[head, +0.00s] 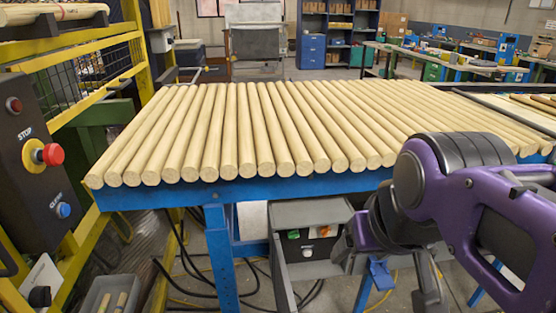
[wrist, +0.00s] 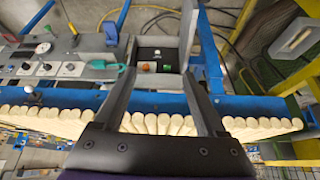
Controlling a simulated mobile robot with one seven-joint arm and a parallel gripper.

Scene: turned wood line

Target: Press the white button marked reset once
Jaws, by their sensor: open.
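A grey control box (head: 290,212) hangs under the front of the blue roller table. Its dark recessed panel holds a white button (head: 308,252) below a green button (head: 293,235) and an orange switch (head: 323,231). The lettering is too small to read. In the wrist view the panel appears upside down, with the white button (wrist: 155,51) beyond the orange (wrist: 143,67) and green ones. My gripper (wrist: 160,70) is open and empty, its two fingers framing the panel from a distance. In the head view my purple arm is right of the box, and its fingers are hard to make out.
Wooden rods (head: 250,130) cover the table, and its blue edge (head: 270,188) overhangs the box. A black panel (head: 35,165) with a red stop knob (head: 50,154) and blue button (head: 63,210) is at left. Cables (head: 205,285) lie on the floor. A grey panel with dials (wrist: 50,67) shows in the wrist view.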

